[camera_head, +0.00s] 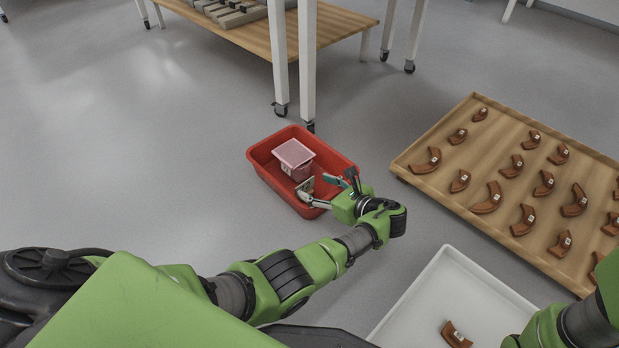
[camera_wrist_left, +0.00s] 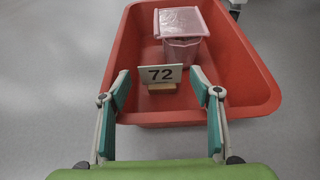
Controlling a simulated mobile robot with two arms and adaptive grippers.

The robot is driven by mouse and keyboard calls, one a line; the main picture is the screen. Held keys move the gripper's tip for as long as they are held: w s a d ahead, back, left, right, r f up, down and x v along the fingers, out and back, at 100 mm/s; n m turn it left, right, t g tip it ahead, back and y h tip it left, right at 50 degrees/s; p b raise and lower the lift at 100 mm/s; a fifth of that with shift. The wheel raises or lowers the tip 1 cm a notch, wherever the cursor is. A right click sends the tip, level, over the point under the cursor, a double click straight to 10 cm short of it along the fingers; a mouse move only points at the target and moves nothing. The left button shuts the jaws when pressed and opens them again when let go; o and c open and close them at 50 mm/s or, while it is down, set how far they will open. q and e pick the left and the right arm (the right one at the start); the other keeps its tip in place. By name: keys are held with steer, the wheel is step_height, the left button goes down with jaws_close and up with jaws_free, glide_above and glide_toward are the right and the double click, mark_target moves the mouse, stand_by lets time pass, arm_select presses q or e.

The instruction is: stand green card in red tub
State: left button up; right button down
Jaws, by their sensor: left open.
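The red tub (camera_head: 262,158) stands on the floor and fills much of the left wrist view (camera_wrist_left: 245,65). A small pale card marked 72 (camera_wrist_left: 160,73) stands upright in it on a light wooden foot (camera_wrist_left: 162,87); it looks whitish, not green. The card also shows in the head view (camera_head: 305,186). My left gripper (camera_head: 328,188) is open at the tub's near side, its teal-padded fingers (camera_wrist_left: 160,90) apart on either side of the card, with gaps to it. My right arm shows at the lower right, but its gripper is out of view.
A pink lidded box (camera_head: 294,153) sits in the tub behind the card. A wooden tray (camera_head: 440,190) with several brown sherds lies to the right. A white tray (camera_head: 425,290) with one sherd (camera_head: 455,334) is nearer. Table legs (camera_head: 307,70) stand just behind the tub.

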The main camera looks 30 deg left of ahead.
arm_select(q)
steer(key=shift+v, duration=0.85)
